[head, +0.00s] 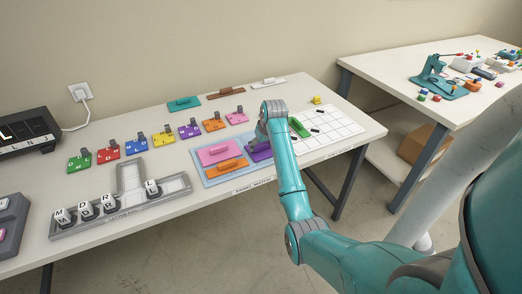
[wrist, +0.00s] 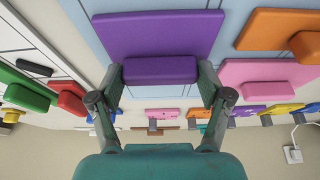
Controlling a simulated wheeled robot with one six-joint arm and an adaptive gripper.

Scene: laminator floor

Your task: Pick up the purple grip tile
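The purple grip tile (wrist: 160,33) shows in the wrist view with its raised purple grip bar (wrist: 160,69) towards me. In the head view the purple tile (head: 259,152) is partly hidden by my arm and lies at the right of the light-blue panel tray (head: 212,182). My gripper (wrist: 160,78) has one finger at each end of the bar. The fingers look open around it, very close to its ends; contact is not clear. In the head view my gripper (head: 262,138) is low over the purple tile.
A pink tile (head: 214,146) and an orange tile (head: 222,168) lie left of the purple one in the tray. A white grid board (head: 340,126) with a green grip piece (head: 299,127) is to the right. Several small coloured tiles stand in a row behind.

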